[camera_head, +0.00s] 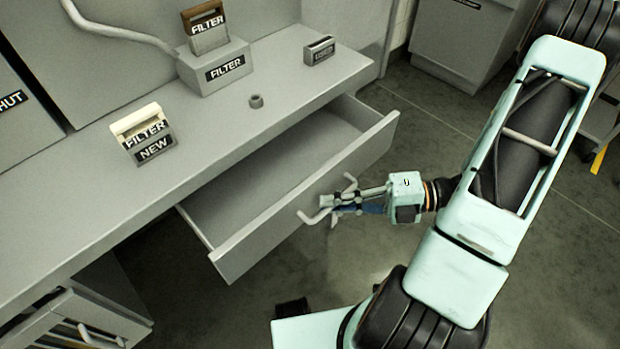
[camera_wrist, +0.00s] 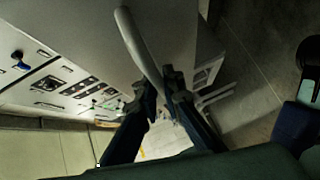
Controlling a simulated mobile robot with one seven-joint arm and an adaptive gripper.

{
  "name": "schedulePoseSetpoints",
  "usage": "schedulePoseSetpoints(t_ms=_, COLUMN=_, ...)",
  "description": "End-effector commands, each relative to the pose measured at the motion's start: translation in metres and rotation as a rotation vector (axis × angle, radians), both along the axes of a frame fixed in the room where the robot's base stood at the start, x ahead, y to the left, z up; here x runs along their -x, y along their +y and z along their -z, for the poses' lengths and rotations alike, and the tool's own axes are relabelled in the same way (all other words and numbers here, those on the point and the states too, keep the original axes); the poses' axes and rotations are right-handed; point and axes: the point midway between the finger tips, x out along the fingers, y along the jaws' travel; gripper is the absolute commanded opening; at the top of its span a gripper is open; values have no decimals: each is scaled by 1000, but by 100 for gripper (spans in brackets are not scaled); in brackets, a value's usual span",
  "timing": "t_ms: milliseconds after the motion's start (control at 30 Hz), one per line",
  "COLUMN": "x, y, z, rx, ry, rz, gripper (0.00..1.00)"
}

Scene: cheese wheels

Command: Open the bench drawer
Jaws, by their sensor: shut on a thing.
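The bench drawer (camera_head: 310,195) is pulled out from under the grey bench top (camera_head: 205,135). Its inside shows as bare grey, with nothing seen lying in it. A pale bar handle (camera_head: 316,217) sits on the drawer's front face. My gripper (camera_head: 340,204) is at the handle, in front of the drawer, with its fingers shut on the bar. In the wrist view the handle (camera_wrist: 142,48) runs down between the two dark fingertips (camera_wrist: 160,92). The gripper partly hides the middle of the handle in the head view.
On the bench stand a filter block with a brown-topped filter (camera_head: 215,62), a holder marked NEW with a pale filter (camera_head: 143,132), a box marked USED (camera_head: 319,50) and a small grey ring (camera_head: 256,101). A grey cabinet (camera_head: 470,40) stands at the back right.

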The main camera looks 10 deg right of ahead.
Motion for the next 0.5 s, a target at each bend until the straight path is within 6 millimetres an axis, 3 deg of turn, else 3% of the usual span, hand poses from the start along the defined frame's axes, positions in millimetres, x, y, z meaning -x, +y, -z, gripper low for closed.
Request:
schedulePoseSetpoints(t_ms=200, x=50, y=-33, z=-3, rx=-2, ry=4, rz=1, gripper=0)
schedulePoseSetpoints(t_ms=500, x=84, y=-56, z=-1, rx=-1, ry=0, rz=-2, gripper=0)
